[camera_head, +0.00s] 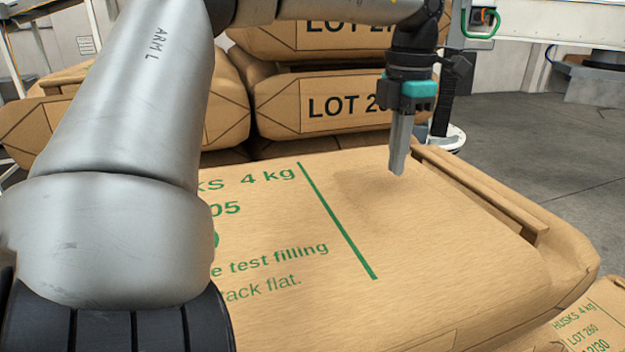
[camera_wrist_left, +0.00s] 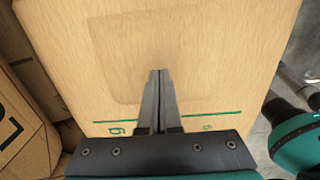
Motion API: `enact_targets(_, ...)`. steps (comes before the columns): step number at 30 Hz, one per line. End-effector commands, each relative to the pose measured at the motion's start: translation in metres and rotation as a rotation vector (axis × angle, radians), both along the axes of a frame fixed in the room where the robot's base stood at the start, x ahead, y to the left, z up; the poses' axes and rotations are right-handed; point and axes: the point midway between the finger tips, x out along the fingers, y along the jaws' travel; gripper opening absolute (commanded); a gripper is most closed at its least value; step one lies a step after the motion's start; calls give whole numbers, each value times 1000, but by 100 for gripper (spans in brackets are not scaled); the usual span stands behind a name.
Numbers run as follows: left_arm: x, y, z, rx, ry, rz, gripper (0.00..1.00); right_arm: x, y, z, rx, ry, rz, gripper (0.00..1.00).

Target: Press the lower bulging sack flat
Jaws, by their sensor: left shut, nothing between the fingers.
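A large tan sack (camera_head: 440,260) with green print and a green line lies in front of me, its top broad and gently rounded. It also fills most of the left wrist view (camera_wrist_left: 215,50). My left gripper (camera_head: 398,172) points down over its far right part, beyond the green line, with its fingers shut and empty. In the left wrist view the fingertips (camera_wrist_left: 158,72) lie over a faint, darker squarish patch; I cannot tell whether it is shadow or a dent. Whether the tips touch the sack is unclear. My right gripper's fingers do not show.
Stacked sacks marked LOT (camera_head: 330,105) stand close behind the gripper. Another printed sack (camera_head: 590,325) lies at the lower right. A raised tan strip (camera_head: 480,190) runs along the large sack's right edge. The grey floor (camera_head: 560,150) at the right is open.

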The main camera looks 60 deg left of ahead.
Motion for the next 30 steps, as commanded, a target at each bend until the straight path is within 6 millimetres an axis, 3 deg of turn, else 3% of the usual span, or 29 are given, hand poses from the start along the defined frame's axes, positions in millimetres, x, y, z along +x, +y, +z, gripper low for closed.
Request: enact_targets(30, 0, 0, -21, 0, -1, -1, 0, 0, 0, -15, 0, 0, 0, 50)
